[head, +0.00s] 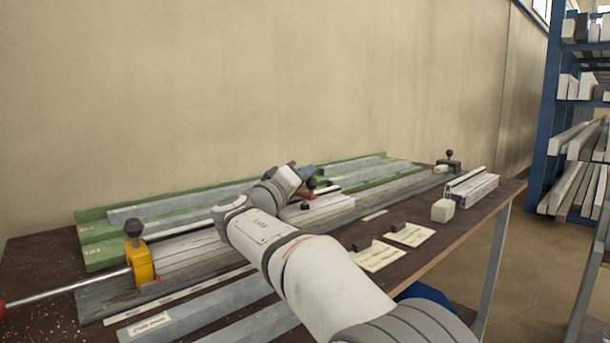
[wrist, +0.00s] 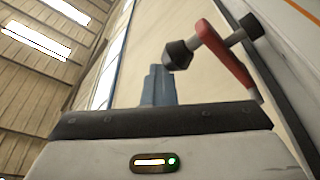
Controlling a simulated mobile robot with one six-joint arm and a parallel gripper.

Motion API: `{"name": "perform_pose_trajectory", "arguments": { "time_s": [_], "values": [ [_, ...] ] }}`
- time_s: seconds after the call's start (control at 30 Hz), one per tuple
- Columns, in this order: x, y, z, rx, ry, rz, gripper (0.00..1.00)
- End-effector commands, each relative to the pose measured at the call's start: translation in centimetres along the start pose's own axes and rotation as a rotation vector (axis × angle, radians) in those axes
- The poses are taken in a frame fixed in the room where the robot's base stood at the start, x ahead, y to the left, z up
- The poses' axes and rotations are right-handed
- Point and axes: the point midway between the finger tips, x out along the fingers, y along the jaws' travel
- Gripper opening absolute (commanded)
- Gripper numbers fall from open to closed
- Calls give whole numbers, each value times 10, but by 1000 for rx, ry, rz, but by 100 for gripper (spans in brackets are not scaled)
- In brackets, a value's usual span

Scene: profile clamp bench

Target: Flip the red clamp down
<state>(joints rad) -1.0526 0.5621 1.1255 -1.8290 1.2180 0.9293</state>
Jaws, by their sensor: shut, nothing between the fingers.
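The red clamp (wrist: 222,52) shows at the upper right of the wrist view. Its red arm carries a bolt with a black tip (wrist: 179,54), which stands free against the wall, pressing on nothing I can see. Its base is out of that view. In the head view my gripper largely covers the clamp's place, and only small dark and red parts show beside it. My gripper (wrist: 160,84) is shut and empty, with blue-grey fingers just left of and below the black tip, apparently apart from it. In the head view the gripper (head: 308,170) is above the middle of the bench.
A yellow clamp (head: 141,262) with a black knob stands at the bench's left end. Green rails (head: 100,256) and grey profiles lie along the back. A pale block (head: 443,211) and paper labels (head: 378,256) lie at the right front. A blue rack (head: 556,90) stands beyond.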

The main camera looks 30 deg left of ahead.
Motion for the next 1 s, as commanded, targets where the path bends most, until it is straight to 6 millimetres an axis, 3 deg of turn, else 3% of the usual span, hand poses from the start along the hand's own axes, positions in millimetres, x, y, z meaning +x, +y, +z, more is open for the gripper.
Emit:
{"name": "perform_pose_trajectory", "arguments": {
  "time_s": [0.03,0.27,0.53,0.7,1.0],
  "values": [
    [-5,-12,5,-11,-5,-16,0],
    [-6,-10,-2,-10,-1,-20,0],
    [11,24,-36,-1,-5,-4,0],
    [-36,14,-35,-3,1,-7,0],
    [-80,10,-34,0,-3,0,0]
  ]
}}
